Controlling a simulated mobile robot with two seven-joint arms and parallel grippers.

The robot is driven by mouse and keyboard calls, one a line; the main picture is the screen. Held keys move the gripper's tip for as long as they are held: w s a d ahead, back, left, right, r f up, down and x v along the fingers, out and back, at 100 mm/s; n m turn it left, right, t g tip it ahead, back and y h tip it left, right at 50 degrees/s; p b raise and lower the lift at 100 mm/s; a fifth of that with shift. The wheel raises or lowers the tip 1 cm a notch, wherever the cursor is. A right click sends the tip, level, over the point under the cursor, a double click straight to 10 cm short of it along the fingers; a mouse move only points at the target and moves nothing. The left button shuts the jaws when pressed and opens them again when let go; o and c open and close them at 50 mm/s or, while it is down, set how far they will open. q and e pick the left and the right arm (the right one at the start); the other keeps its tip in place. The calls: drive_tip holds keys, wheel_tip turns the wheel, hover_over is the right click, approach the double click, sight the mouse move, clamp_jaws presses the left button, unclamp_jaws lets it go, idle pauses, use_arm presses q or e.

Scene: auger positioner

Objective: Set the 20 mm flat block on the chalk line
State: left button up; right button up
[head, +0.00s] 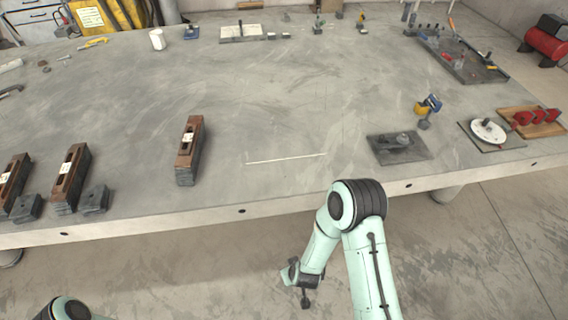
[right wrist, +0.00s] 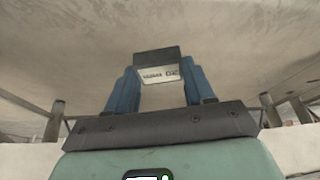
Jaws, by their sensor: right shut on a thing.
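My right gripper (right wrist: 155,90) has two blue fingers and is shut on a small dark block (right wrist: 157,54) with a pale printed label; its lettering is too blurred to read for sure. In the head view this gripper (head: 298,284) hangs in front of the table's front edge, low and away from the tabletop, and the block is hard to make out there. The white chalk line (head: 287,159) lies bare on the tabletop near the front edge, behind my right arm. Only a part of my left arm shows at the bottom left; its gripper is out of view.
Three brown labelled blocks on dark bases (head: 190,150) (head: 70,178) (head: 12,186) stand at the left. Small dark blocks (head: 95,198) (head: 26,208) lie beside them. A dark plate (head: 388,155) lies right of the line. The tabletop (head: 270,110) around the line is clear.

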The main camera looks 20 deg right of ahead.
drive_tip(key=shift+s+a+f, duration=0.1)
drive_tip(key=shift+f, duration=0.35)
drive_tip(key=shift+s+a+f, duration=0.1)
drive_tip(key=shift+f, duration=0.3)
use_arm(q)
drive_tip(key=shift+s+f, duration=0.15)
drive_tip(key=shift+f, duration=0.4)
use_arm(e)
drive_tip(key=shift+f, duration=0.1)
